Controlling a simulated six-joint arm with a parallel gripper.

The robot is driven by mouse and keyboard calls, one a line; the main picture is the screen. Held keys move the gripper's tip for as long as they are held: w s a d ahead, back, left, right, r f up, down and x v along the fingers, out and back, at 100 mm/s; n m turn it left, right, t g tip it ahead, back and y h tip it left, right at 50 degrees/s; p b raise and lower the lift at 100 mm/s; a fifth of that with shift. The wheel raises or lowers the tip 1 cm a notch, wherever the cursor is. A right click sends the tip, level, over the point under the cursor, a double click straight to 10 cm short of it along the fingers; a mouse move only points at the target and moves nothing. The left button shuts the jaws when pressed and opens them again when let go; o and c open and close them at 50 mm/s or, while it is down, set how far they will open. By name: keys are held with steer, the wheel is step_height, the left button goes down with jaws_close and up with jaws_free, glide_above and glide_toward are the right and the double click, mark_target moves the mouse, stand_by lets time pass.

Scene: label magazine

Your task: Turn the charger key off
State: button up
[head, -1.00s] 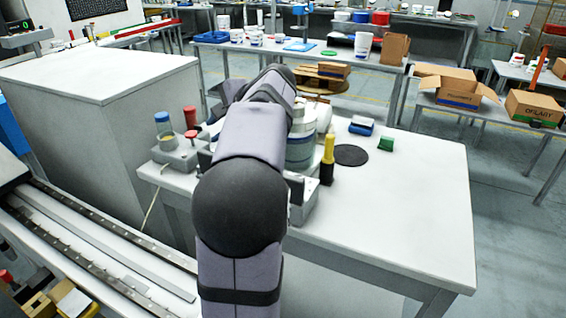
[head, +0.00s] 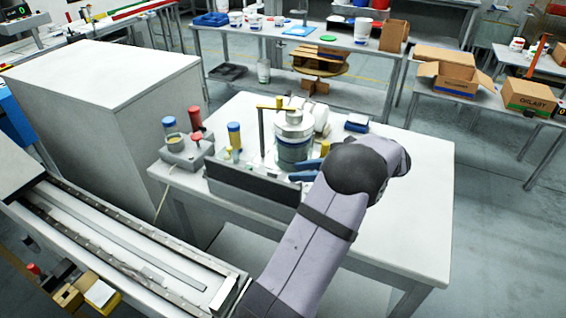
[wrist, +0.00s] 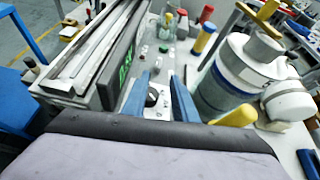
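In the wrist view the two blue fingers of my gripper (wrist: 160,92) are parted, with a gap between them. A small black knob with a white mark (wrist: 152,98), which looks like the charger key, shows in that gap on a light panel. I cannot tell whether a finger touches it. Left of the fingers is a dark face with a green lit display (wrist: 125,67), likely the charger's. In the head view my gripper (head: 292,169) shows as blue fingers at the right end of a long grey box (head: 250,184); the knob is not visible there.
A white and blue canister (wrist: 240,75) stands close right of my fingers; in the head view it is behind the box (head: 293,135). A yellow-topped T-handle rod (head: 262,130) rises beside it. Left is a small unit with a red knob (head: 195,120). The table's right side (head: 425,190) is clear.

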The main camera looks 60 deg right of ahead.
mark_target(277, 174)
steer(key=shift+s+a+f+m+t, duration=0.15)
steer(key=shift+s+f+m+t, duration=0.05)
steer(key=shift+s+m+t, duration=0.35)
steer(key=shift+w+p, duration=0.15)
steer(key=shift+p, duration=0.15)
steer(key=shift+w+f, duration=0.2)
steer(key=shift+w, duration=0.4)
steer(key=shift+p+x, duration=1.3)
steer(key=shift+x, duration=1.65)
steer(key=shift+f, duration=0.1)
jaws_close()
